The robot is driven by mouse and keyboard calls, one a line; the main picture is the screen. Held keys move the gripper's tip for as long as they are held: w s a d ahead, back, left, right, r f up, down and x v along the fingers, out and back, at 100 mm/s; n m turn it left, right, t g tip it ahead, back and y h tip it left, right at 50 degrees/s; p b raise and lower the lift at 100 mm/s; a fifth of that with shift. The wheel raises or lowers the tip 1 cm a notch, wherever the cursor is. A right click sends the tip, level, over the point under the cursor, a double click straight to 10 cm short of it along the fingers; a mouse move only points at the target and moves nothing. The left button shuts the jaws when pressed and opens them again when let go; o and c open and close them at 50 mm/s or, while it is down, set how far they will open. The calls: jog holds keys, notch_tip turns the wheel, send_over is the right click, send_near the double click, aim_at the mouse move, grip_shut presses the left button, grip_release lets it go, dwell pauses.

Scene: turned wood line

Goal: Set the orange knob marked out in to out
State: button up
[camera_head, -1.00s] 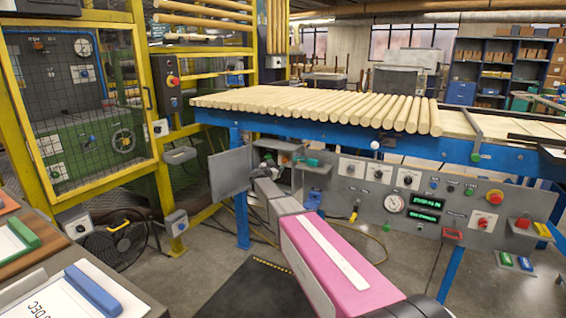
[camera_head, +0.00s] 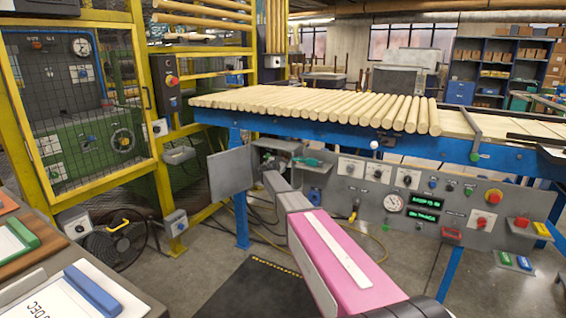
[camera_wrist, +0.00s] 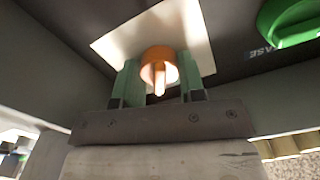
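The orange knob (camera_wrist: 159,66) shows in the wrist view, in front of a pale label plate (camera_wrist: 193,30). Its narrow raised bar points down in the picture. My gripper (camera_wrist: 159,84) has its two green fingers on either side of the knob, apart from each other and close to its rim. I cannot tell whether the fingers press on it. The plate's lettering is not readable here. In the head view, my pink arm reaches toward the open box under the conveyor; the orange knob and the fingertips cannot be made out there.
A large green knob (camera_wrist: 290,18) sits close by at the upper right of the wrist view. In the head view, an open grey door (camera_head: 230,172) stands left of my arm. A grey control panel (camera_head: 455,212) is on the right, under the conveyor with wooden rods (camera_head: 320,103).

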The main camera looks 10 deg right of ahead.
jog(key=shift+n, duration=0.3)
jog(key=n, duration=0.5)
jog(key=shift+n, duration=0.4)
jog(key=n, duration=0.5)
jog(key=shift+a+n, duration=0.1)
jog(key=shift+n, duration=0.3)
jog(key=o, duration=0.9)
jog(key=shift+o, duration=0.2)
jog(key=v, duration=1)
jog(key=shift+s+a, duration=0.2)
jog(key=shift+s, duration=0.1)
